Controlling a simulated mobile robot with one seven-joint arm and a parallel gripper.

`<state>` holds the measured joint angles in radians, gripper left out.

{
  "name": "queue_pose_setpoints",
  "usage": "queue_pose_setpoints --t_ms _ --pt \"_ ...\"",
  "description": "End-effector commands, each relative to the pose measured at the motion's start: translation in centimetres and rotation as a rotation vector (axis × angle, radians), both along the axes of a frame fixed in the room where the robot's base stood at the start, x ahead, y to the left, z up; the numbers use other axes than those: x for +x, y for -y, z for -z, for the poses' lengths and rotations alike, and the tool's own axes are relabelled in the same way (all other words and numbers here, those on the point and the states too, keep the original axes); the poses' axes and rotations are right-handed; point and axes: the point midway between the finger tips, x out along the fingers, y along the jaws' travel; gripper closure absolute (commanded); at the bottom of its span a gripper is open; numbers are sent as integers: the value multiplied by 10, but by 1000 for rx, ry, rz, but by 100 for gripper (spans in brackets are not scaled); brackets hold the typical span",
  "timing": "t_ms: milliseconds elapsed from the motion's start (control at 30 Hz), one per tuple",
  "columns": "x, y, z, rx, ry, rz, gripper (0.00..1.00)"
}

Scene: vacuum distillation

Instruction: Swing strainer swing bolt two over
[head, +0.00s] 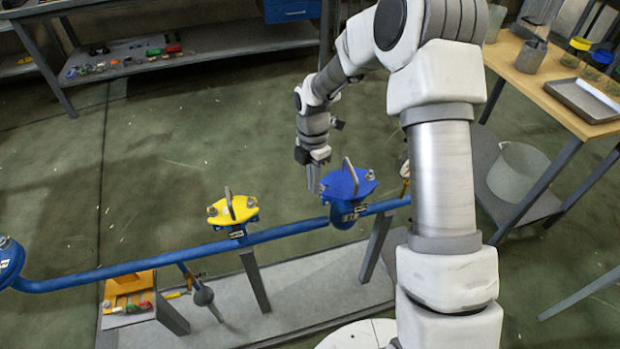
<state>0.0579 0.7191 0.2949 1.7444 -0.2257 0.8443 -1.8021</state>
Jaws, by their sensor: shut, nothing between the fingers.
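A blue strainer lid (348,186) with an upright grey handle (349,168) sits on the blue pipe right of centre. A small metal swing bolt (369,175) shows at its right edge, and another small metal fitting (324,189) at its left edge. A yellow lid (233,211) with a similar handle sits further left, with metal bolts at both ends. My gripper (312,187) points down, shut and empty, just left of the blue lid. I cannot tell whether its fingertips touch the left fitting. The view does not show which strainer is meant.
The blue pipe (120,272) runs across on metal supports above a grey platform (300,300). A wooden table (545,75) with a tray and containers is at right. A shelf (190,50) holds small parts behind. Floor behind the pipe is open.

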Motion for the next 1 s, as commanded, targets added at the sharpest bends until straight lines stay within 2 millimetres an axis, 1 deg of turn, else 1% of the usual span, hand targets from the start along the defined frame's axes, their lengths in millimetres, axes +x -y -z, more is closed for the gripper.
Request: queue_pose_setpoints --t_ms 33,400,600,1000 --pt "1 4 -5 25 -7 6 100" --pt "4 18 -8 192 -38 4 100" --pt "6 25 -8 199 -37 1 100" --pt "7 25 -7 195 -34 2 100"
